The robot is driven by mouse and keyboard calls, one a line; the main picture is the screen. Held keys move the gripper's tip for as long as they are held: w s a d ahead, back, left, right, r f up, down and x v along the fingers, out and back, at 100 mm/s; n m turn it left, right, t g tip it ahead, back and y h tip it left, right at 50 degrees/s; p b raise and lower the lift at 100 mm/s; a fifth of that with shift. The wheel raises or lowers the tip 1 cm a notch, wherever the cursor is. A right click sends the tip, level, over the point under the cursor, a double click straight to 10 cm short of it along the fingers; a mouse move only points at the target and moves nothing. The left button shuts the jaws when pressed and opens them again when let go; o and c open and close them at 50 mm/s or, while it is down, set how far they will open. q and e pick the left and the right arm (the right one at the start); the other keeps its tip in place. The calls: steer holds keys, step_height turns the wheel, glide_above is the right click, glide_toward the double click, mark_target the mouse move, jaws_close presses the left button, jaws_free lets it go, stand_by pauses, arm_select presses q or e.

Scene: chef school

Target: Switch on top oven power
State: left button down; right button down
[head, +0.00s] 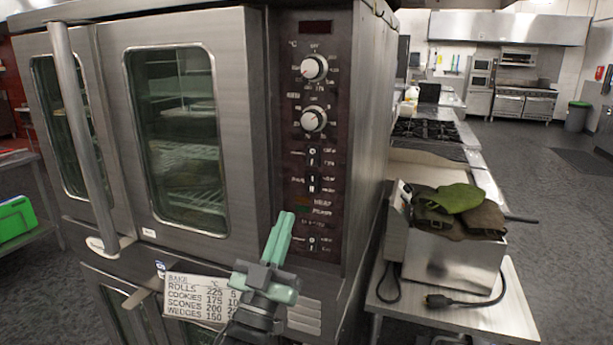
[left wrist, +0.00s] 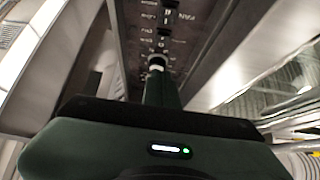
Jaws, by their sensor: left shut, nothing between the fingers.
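The top oven (head: 235,130) is a steel oven with two glass doors. Its dark control panel (head: 336,150) has two round dials (head: 314,67), two small switches (head: 312,184) below them, coloured labels and a lower switch (head: 312,243). Which switch is power is too small to read. My left gripper (head: 285,217) has green fingers, shut and empty, pointing up in front of the panel's lower left edge. In the left wrist view the fingertips (left wrist: 157,64) lie over the panel, close to small switches. Contact cannot be told. My right gripper is not in view.
A baking chart (head: 195,300) hangs below the doors, near my left gripper. A long door handle (head: 85,140) projects at the left. A steel box with cloths (head: 455,262) stands on a low table to the right. Open floor lies beyond.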

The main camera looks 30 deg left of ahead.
mark_target(312, 159)
arm_select(q)
steer(key=p+x, duration=0.2)
steer(key=x, duration=0.2)
steer(key=f+p+x, duration=0.1)
steer(key=p+x, duration=0.1)
steer(key=x, duration=0.2)
steer(key=w+p+x, duration=0.1)
steer(key=p+x, duration=0.1)
steer(key=x, duration=0.2)
steer(key=shift+w+a+f+p, duration=0.15)
steer(key=shift+w+a+p, duration=0.05)
steer(key=shift+p, duration=0.1)
steer(key=shift+w+a+f, duration=0.15)
steer(key=shift+w+f, duration=0.1)
steer(key=shift+w, duration=0.25)
